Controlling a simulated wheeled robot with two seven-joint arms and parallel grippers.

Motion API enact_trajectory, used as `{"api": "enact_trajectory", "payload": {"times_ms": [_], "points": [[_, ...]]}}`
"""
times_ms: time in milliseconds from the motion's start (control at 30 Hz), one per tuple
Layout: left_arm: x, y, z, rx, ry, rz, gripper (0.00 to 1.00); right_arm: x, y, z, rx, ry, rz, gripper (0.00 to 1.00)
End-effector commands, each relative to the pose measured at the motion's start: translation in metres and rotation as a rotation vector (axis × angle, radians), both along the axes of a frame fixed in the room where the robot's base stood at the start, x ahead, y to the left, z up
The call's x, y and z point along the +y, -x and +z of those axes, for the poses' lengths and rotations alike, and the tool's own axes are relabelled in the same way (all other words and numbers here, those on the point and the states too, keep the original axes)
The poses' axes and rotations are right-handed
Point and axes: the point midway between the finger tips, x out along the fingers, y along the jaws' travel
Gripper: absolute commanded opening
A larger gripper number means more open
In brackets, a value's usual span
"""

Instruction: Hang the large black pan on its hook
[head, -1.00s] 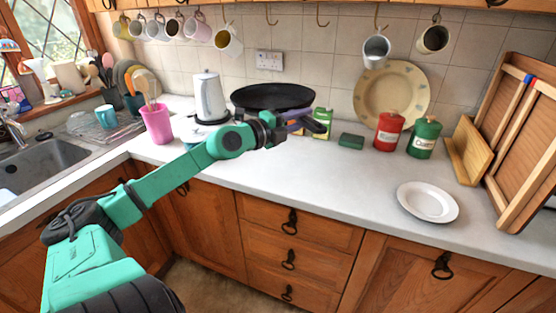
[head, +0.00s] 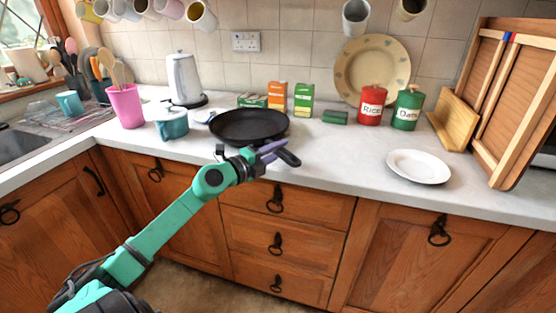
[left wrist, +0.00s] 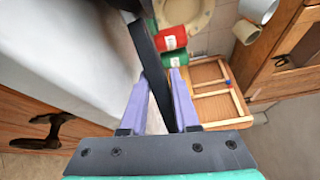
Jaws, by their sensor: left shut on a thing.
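The large black pan (head: 249,126) is right side up over the worktop, left of the centre of the head view, with its handle (head: 288,157) pointing toward the front right. I cannot tell whether its base touches the worktop. My left gripper (head: 274,150) is shut on the handle, just above the worktop's front edge. In the left wrist view, the purple fingers (left wrist: 166,95) stand on both sides of the dark handle (left wrist: 147,55). The pan's hook cannot be made out in the current views. My right gripper is not in view.
A teal pot (head: 171,123) and a white kettle (head: 184,80) stand left of the pan. Small boxes (head: 303,99) stand behind it. Red (head: 371,105) and green (head: 407,109) canisters and a white plate (head: 418,167) are to the right. Mugs hang above.

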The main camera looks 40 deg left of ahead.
Motion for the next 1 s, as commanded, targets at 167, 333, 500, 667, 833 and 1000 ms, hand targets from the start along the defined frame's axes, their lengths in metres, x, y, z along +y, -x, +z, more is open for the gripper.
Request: {"api": "enact_trajectory", "payload": {"times_ms": [167,333,500,667,833,1000], "points": [[0.0,0.0,-0.004,-0.008,-0.007,0.0,0.0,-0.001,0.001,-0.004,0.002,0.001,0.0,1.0],[0.0,0.0,-0.007,-0.001,-0.001,-0.001,0.59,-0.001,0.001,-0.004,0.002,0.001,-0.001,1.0],[0.0,0.0,-0.007,-0.001,-0.001,-0.001,0.59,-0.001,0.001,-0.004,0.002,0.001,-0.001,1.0],[0.0,0.001,-0.007,-0.001,-0.001,-0.001,0.59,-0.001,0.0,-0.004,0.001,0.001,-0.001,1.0],[0.001,0.012,-0.008,0.0,0.0,-0.001,0.59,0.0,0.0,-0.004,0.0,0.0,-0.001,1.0],[0.005,0.039,-0.008,0.001,0.002,-0.001,0.59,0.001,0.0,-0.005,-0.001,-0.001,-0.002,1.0]]}}
